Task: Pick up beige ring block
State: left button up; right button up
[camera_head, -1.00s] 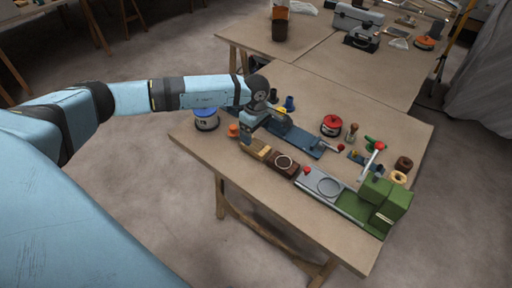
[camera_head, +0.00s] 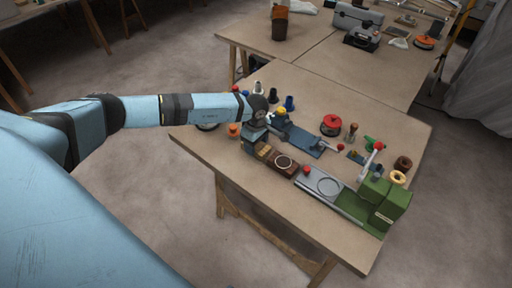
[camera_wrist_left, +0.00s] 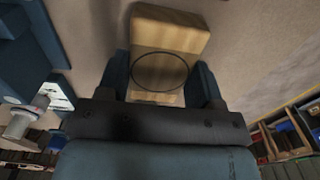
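The beige block (camera_head: 264,151) sits on the near part of the table at the left end of a row of blocks. My left gripper (camera_head: 254,144) is down at this block and partly hides it. In the left wrist view the beige block (camera_wrist_left: 168,38) lies between the two fingers of my left gripper (camera_wrist_left: 163,80), and a thin dark ring outline shows on it. The fingers are close along both sides, but I cannot tell whether they press on it. My right gripper is in neither view.
A dark brown block with a pale ring (camera_head: 285,163) is close to the right of the beige block. A grey plate (camera_head: 328,187) and a green machine (camera_head: 384,204) follow. A blue fixture (camera_head: 306,141) lies behind. An orange piece (camera_head: 233,130) stands to the left.

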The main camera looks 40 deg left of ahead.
pick_arm(q)
jog(key=c, duration=0.4)
jog(key=shift+r, duration=0.1)
